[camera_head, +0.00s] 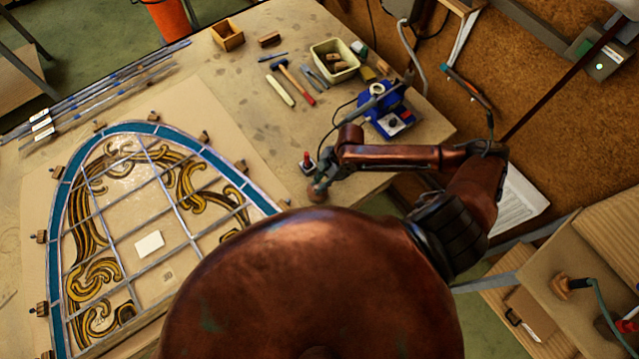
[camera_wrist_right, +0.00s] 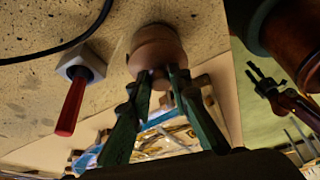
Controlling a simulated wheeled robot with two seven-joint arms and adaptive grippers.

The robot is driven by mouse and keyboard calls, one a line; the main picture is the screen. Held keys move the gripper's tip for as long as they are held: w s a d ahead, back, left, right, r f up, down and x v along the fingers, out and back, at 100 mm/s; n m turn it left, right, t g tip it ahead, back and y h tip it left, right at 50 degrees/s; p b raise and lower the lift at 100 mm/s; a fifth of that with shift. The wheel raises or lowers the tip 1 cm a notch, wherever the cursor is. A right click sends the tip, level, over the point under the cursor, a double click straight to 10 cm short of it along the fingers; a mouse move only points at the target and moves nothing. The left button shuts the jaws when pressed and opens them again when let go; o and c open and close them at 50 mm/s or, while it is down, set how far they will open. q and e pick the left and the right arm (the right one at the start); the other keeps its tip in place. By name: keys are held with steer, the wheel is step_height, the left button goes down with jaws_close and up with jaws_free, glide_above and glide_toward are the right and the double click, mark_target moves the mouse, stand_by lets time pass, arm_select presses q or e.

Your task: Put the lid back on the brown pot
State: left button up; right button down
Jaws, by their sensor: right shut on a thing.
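A small round brown pot-like piece (camera_wrist_right: 155,45) stands at the table's front right corner in the right wrist view. It also shows in the head view (camera_head: 317,192), partly behind my arm. My right gripper (camera_wrist_right: 165,77) comes at it from the near side, with its green fingertips close together on a small knob-like part. Its fingers hide that part, so I cannot tell the lid from the pot or whether they touch. My left gripper (camera_wrist_right: 262,80) shows at the right of the wrist view, empty, with its fingers apart.
Beside the brown piece stands a red-handled tool in a pale block (camera_wrist_right: 80,65). A blue soldering station (camera_head: 390,117) is behind my right arm. The leaded panel (camera_head: 150,185) covers the left of the table (camera_head: 235,105). Several hand tools lie at the back.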

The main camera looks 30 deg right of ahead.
stand_by(0.3)
steer(key=c, duration=1.7)
jaws_free()
steer(key=shift+o, duration=0.5)
steer(key=o, duration=0.4)
